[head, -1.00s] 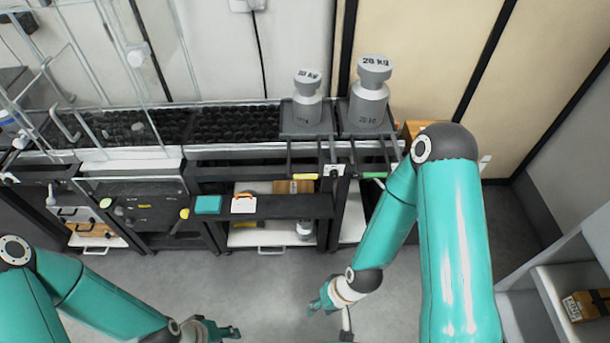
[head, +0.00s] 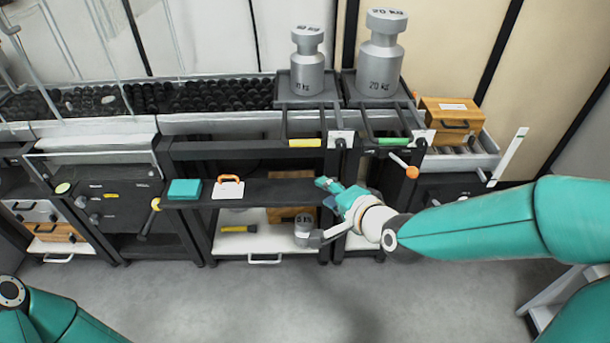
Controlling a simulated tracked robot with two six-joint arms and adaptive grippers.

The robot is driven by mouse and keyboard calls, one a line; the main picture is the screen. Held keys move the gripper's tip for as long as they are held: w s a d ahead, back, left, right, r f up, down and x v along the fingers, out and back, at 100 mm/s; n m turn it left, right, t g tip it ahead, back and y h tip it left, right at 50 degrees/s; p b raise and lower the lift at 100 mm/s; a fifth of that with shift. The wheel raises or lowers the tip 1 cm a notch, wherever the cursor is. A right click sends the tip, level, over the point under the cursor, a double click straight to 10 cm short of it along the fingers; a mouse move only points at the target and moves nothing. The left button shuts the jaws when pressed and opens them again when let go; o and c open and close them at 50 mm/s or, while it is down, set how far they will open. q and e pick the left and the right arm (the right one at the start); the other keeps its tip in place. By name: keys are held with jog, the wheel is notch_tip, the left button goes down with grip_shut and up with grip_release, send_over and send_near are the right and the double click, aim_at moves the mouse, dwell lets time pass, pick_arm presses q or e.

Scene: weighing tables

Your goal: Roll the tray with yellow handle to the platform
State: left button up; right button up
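The tray with the yellow handle (head: 305,143) has a dark grey bed (head: 283,92) and bears a smaller grey weight (head: 308,70). It stands at the right end of the black rollers (head: 200,97). Beside it on the right, a tray with a green handle (head: 393,141) bears a larger weight marked 20 kg (head: 380,65). My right gripper (head: 326,190) is below and a little right of the yellow handle, apart from it, in front of the dark shelf. Its finger opening is too small to tell. My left gripper is out of view. I cannot tell which part is the platform.
A dark shelf (head: 270,192) holds a teal box (head: 184,190) and an orange-handled white item (head: 229,187). An orange-knobbed lever (head: 410,171) sticks out at right. A wooden box (head: 450,122) stands far right. The floor in front is clear.

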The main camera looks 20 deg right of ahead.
aim_at(306, 144)
notch_tip(306, 144, up, 4)
jog(key=d+m+t+b, duration=0.2)
jog(key=m+t+b, duration=0.1)
jog(key=m+b, duration=0.15)
jog(key=shift+n, duration=0.35)
jog(key=b+x, duration=0.1)
jog(key=x, duration=1.5)
jog(key=shift+w+d+r+b, duration=0.1)
jog(key=shift+d+r+b, duration=0.1)
jog(key=shift+b, duration=0.2)
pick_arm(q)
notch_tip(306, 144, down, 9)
pick_arm(e)
grip_shut()
